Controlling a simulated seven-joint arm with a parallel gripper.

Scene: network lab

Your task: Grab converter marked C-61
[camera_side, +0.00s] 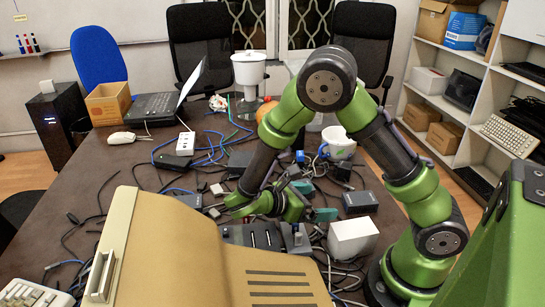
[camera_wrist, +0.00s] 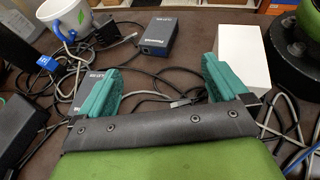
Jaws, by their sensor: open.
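My gripper (camera_side: 315,201) is low over the cluttered table, and its teal fingers stand wide apart with nothing between them in the wrist view (camera_wrist: 160,82). A dark grey box with a light label (camera_wrist: 152,38) lies beyond the fingers, apart from them. A grey box just right of my gripper in the side view (camera_side: 360,202) appears to be the same one. Another grey box with lettering (camera_wrist: 88,84) is partly hidden behind the left finger. I cannot read C-61 on any box, so I cannot tell which converter carries it.
A white box (camera_wrist: 240,55) stands close beyond the right finger. A white mug with a blue handle (camera_side: 338,143) stands farther back. Loose cables (camera_wrist: 140,97) run under and between the fingers. A beige case (camera_side: 170,250) fills the near side of the table.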

